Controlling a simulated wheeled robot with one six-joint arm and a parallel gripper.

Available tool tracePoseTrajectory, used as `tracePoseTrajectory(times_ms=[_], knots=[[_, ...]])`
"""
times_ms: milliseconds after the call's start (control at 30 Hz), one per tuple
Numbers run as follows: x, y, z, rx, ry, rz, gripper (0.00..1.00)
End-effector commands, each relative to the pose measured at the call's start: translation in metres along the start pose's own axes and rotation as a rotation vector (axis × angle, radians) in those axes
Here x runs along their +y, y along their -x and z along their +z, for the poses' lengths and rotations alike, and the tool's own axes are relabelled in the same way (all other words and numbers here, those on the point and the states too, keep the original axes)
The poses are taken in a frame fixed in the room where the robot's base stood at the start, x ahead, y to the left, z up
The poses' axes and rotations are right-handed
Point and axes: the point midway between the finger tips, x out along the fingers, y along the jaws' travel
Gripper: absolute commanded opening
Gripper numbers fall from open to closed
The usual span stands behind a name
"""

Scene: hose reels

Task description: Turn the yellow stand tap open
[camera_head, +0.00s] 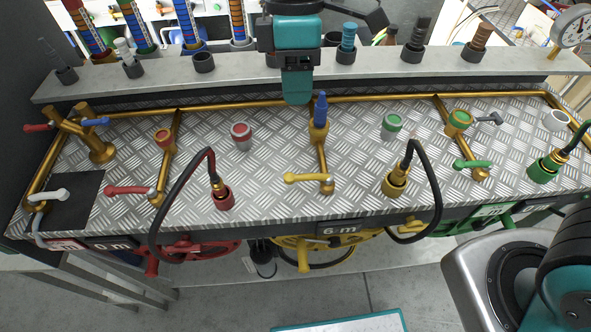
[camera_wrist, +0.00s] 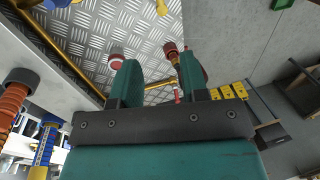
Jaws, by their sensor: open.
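The yellow stand tap has a yellow lever (camera_head: 305,179) on a brass pipe in the middle of the tread-plate bench, in the head view. The lever points left, across the pipe. A blue plug (camera_head: 321,108) stands in the brass fitting at the pipe's far end. My gripper (camera_head: 297,97) hangs over the bench's back edge, behind and a little left of that plug, apart from the lever. In the wrist view its two teal fingers (camera_wrist: 160,78) are spread with nothing held between them.
A red lever (camera_head: 130,190) and a green lever (camera_head: 473,165) sit on either side. Black hoses arch up from the red socket (camera_head: 223,197) and yellow socket (camera_head: 395,184). A grey shelf (camera_head: 225,72) with upright fittings runs behind. A gauge (camera_head: 574,26) is at far right.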

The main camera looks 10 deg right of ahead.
Motion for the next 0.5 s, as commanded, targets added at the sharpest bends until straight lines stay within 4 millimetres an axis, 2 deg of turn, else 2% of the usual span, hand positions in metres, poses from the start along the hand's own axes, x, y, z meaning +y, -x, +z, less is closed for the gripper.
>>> tracePoseTrajectory(times_ms=[167,500], knots=[[0.0,-0.022,-0.002,-0.007,0.012,-0.005,0.41],[-0.001,-0.098,-0.003,-0.008,0.013,-0.006,0.41]])
